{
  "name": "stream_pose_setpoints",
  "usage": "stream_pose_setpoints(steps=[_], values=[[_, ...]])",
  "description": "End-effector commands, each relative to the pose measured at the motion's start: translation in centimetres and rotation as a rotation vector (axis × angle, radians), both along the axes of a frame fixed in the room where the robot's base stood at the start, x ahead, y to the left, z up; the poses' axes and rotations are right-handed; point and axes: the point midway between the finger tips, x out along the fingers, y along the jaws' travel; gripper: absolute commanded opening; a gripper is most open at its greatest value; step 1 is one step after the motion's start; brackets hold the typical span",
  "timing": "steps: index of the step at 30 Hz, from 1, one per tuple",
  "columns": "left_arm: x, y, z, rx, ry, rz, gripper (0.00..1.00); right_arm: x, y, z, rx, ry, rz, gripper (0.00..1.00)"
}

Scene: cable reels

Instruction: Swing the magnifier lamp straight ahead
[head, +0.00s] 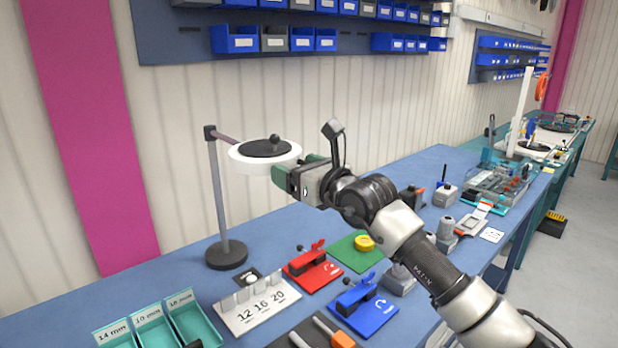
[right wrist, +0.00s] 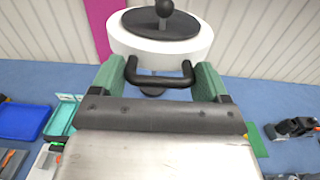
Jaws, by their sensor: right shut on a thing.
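The magnifier lamp has a white ring head (head: 240,158) with a dark round plate and a black knob on top. A thin arm joins it to a grey post (head: 217,200) on a dark round base (head: 226,255). My right gripper (head: 288,175) is at the right side of the head. In the right wrist view the lamp head (right wrist: 120,38) is just ahead of my right gripper (right wrist: 160,78). Its green fingers are shut on the lamp's black U-shaped handle (right wrist: 172,83). The handle is hidden in the head view. My left gripper is not in view.
On the blue bench (head: 275,228) below stand a white board marked 12, 16, 20 (head: 258,308), a red fixture (head: 312,276), a blue fixture (head: 364,310) and teal trays (head: 195,320). Blue bins (head: 235,40) hang on the wall behind. The air around the lamp head looks clear.

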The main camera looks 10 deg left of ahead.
Motion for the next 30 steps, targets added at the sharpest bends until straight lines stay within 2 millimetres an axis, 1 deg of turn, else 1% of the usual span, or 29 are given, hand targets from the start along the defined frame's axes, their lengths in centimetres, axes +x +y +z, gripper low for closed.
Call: stream_pose_setpoints(steps=[4,15,16,20,21,27,30], values=[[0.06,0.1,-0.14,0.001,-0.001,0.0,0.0,0.15,0.57,0.28,0.004,-0.004,-0.002,0.33],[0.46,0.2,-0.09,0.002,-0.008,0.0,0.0,0.26,0.57,0.39,0.007,-0.006,-0.004,0.33],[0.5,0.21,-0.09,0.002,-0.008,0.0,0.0,0.27,0.57,0.39,0.007,-0.006,-0.004,0.77],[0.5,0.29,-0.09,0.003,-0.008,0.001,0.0,0.29,0.54,0.33,0.005,-0.005,-0.005,0.97],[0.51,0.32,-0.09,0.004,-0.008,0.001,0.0,0.29,0.54,0.3,0.004,-0.004,-0.005,1.0],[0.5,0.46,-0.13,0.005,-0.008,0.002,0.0,0.29,0.51,0.18,0.003,-0.003,-0.005,1.0],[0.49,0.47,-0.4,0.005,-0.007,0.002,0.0,0.11,0.15,0.06,0.004,-0.004,-0.005,1.0]])
